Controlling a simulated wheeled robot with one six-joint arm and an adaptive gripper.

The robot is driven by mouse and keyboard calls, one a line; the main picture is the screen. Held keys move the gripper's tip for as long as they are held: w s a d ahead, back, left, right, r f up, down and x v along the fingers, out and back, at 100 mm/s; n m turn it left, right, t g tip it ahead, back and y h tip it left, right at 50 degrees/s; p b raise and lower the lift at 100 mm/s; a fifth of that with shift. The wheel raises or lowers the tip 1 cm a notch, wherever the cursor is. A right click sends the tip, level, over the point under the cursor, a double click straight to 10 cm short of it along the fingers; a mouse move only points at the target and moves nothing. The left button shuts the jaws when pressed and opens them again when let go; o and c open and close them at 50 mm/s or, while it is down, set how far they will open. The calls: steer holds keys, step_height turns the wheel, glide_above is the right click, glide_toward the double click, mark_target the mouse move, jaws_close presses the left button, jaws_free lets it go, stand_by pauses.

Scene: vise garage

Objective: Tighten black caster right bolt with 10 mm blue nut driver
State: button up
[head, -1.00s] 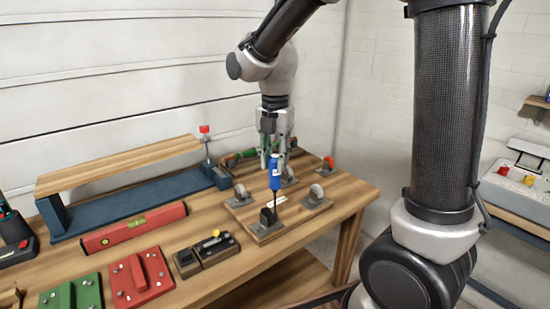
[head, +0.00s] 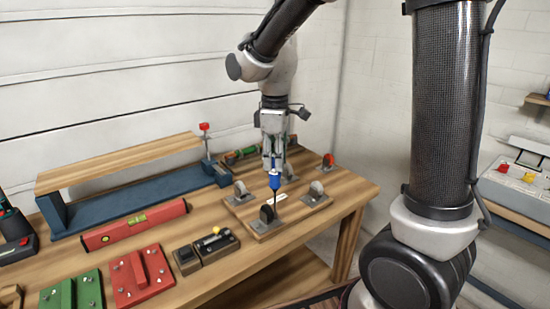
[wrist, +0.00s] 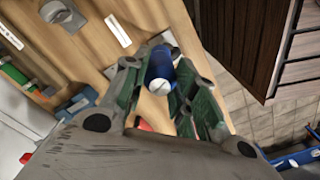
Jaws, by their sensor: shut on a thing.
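The blue nut driver (head: 274,181) stands roughly upright in the head view, its thin shaft pointing down beside the black caster (head: 267,214). My gripper (head: 274,164) is shut on the driver's handle from above. In the wrist view the blue handle (wrist: 160,64) sits between my green-padded fingers (wrist: 158,80). The black caster is on the front of a wooden board (head: 283,222). Its right bolt is too small to make out, and I cannot tell whether the driver's tip is seated on it.
Other casters stand around it: a light grey one (head: 316,189) at right, a grey one (head: 240,189) at left, a red one (head: 328,161) behind. A black box with a yellow knob (head: 216,232) and a red level (head: 134,226) lie to the left. The bench's right edge is close.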

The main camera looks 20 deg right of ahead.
steer(key=m, duration=0.4)
steer(key=shift+m, duration=0.3)
steer(key=m, duration=0.4)
steer(key=shift+r, duration=3.5)
